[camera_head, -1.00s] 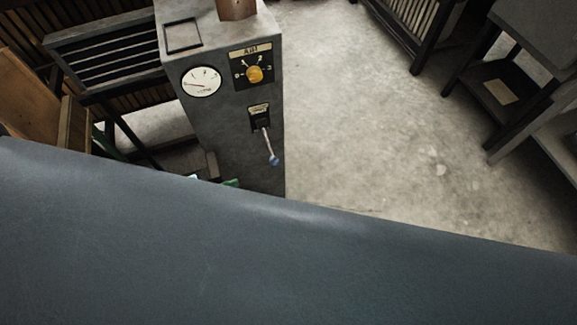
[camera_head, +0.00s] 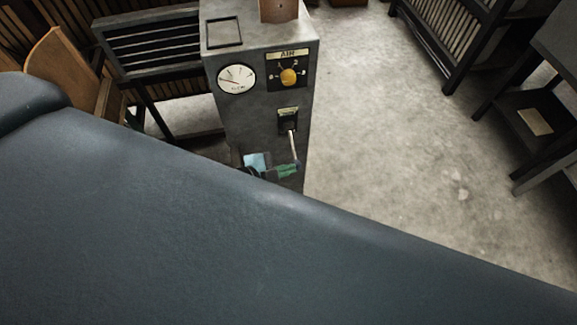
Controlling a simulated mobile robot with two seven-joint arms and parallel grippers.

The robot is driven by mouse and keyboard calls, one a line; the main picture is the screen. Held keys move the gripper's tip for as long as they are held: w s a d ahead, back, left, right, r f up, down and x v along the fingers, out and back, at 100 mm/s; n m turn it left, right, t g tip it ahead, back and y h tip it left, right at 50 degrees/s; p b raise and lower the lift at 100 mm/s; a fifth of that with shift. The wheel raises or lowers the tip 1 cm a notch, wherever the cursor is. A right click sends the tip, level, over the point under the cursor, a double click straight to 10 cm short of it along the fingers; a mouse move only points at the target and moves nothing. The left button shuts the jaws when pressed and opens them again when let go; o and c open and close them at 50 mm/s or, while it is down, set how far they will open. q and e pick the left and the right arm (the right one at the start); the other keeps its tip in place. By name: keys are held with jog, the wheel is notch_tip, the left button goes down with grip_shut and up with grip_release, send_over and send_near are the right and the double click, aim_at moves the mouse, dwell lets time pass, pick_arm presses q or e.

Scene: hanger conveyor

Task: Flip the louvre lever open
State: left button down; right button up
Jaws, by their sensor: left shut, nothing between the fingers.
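The louvre lever (camera_head: 292,145) is a thin pale rod on the front of a grey control cabinet (camera_head: 233,120). It hangs down from a dark slotted plate (camera_head: 288,119) with a small label above, and its blue knob (camera_head: 298,163) is at the lower end. My left gripper (camera_head: 286,170) shows as a small green and dark tip beside the knob, with a light blue part to its left. It is shut. I cannot tell whether it touches the knob. My own large blue-grey arm hides the rest of it. My right gripper is not in view.
The cabinet also carries a round white gauge (camera_head: 236,78) and a yellow AIR knob (camera_head: 289,77). A dark slatted louvre panel (camera_head: 150,42) stands at left, near a wooden board (camera_head: 58,60). Open concrete floor (camera_head: 390,140) lies right of the cabinet; dark shelving (camera_head: 530,120) stands farther right.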

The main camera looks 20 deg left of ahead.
aim_at(293, 149)
pick_arm(q)
jog(key=w+f, duration=0.2)
jog(key=f, duration=0.1)
jog(key=shift+w+a+f+b, duration=0.15)
jog(key=shift+w+f+b, duration=0.1)
jog(key=shift+w+b, duration=0.1)
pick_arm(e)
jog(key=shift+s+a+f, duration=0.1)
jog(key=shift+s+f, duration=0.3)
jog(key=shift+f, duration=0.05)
pick_arm(q)
jog(key=f+m+t+b, duration=0.1)
jog(key=b, duration=0.2)
jog(key=shift+w+a+f, duration=0.1)
jog(key=shift+f, duration=0.2)
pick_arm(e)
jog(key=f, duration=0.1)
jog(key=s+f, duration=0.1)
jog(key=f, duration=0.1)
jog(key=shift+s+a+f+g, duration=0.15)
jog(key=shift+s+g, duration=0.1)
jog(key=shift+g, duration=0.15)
pick_arm(q)
jog(key=shift+r, duration=0.1)
